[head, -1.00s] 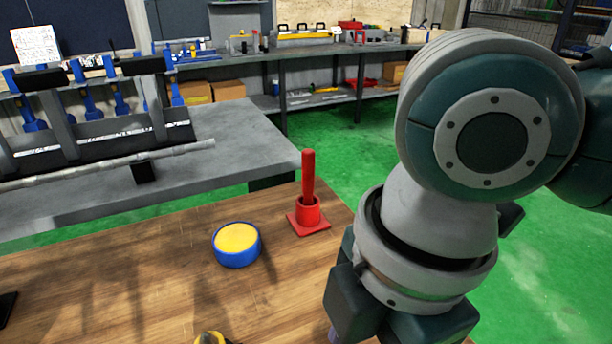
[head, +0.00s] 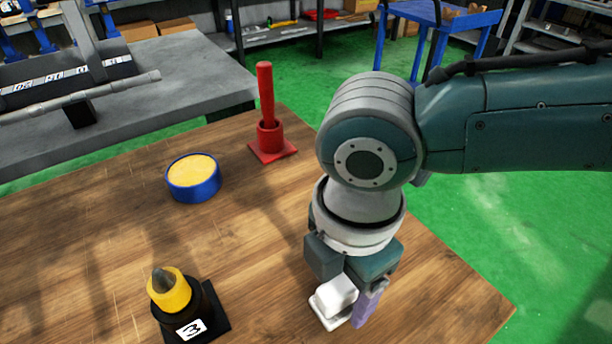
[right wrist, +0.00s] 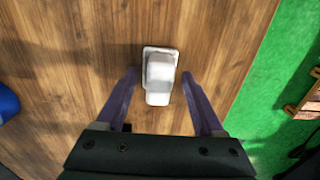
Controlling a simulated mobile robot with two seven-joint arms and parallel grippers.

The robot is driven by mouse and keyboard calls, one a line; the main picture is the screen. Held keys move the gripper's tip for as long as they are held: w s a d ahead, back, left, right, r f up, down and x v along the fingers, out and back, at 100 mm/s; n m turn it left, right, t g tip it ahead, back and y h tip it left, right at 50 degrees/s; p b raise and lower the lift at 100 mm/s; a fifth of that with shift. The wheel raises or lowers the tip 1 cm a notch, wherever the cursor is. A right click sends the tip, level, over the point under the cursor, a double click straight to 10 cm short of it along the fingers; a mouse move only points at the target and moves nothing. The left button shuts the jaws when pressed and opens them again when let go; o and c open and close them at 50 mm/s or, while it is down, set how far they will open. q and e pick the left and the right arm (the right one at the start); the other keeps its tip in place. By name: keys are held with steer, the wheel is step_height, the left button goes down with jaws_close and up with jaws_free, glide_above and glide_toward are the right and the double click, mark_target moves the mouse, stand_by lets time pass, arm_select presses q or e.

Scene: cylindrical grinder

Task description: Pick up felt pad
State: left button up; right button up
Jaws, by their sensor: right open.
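The felt pad, as I take it, is a small white block on a thin white base (head: 334,300). It stands on the wooden table, partly overlapped by my right gripper in the head view. My right gripper (head: 357,306) points down beside it, with one purple finger showing clearly. In the right wrist view the white pad (right wrist: 160,72) lies ahead between the two purple fingers, with a gap on each side. The right gripper (right wrist: 159,80) is open and empty. My left gripper is not in view.
A black cone-shaped tool with a yellow band (head: 182,305) stands left of the pad. A blue round tub with yellow filling (head: 193,180) and a red holder with a red rod (head: 270,142) stand farther back. The wooden table (head: 90,250) has bare room at left.

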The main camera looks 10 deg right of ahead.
steer(key=shift+f, duration=0.1)
steer(key=shift+c, duration=0.2)
jaws_close()
stand_by(0.4)
